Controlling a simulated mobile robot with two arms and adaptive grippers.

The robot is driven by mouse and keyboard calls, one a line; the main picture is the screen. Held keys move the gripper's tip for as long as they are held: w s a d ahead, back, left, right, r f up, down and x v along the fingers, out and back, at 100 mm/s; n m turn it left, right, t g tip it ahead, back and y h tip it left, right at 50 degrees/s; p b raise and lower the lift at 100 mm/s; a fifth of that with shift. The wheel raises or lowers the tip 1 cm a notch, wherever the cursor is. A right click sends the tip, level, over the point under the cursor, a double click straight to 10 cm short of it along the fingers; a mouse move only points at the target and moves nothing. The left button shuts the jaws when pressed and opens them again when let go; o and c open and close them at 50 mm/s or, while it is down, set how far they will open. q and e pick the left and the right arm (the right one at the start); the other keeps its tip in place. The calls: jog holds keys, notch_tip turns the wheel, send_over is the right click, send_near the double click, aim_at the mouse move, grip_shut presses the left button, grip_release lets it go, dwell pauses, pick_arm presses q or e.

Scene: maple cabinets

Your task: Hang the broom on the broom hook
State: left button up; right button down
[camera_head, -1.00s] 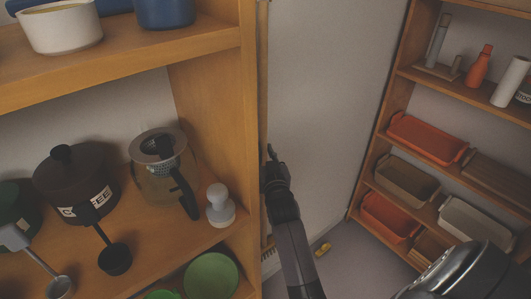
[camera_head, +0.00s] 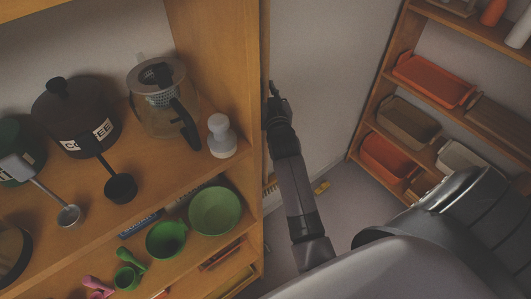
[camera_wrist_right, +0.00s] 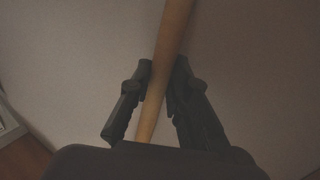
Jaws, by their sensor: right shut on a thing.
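The broom's light wooden handle (camera_head: 265,45) stands upright beside the right edge of the left shelf unit in the head view. What look like its pale bristles (camera_head: 269,189) show lower down, near the floor and partly hidden by the shelf edge. My right gripper (camera_head: 273,92) is shut on the handle. In the right wrist view the handle (camera_wrist_right: 172,35) passes, slightly tilted, between the two dark fingers (camera_wrist_right: 161,80). The broom hook is not visible in either view. My left gripper is not in view.
A wooden shelf unit (camera_head: 215,65) on the left holds a coffee canister (camera_head: 75,118), a glass pot (camera_head: 160,110) and green bowls (camera_head: 215,211). Shelves with orange trays (camera_head: 433,80) stand at right. A yellow object (camera_head: 321,187) lies on the otherwise clear floor (camera_head: 335,210) between them.

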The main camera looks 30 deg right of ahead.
aim_at(266, 58)
jog(key=c, duration=1.5)
grip_release()
jog(key=shift+r, duration=0.1)
jog(key=shift+o, duration=0.4)
notch_tip(266, 58, up, 10)
jog(key=shift+f, duration=0.1)
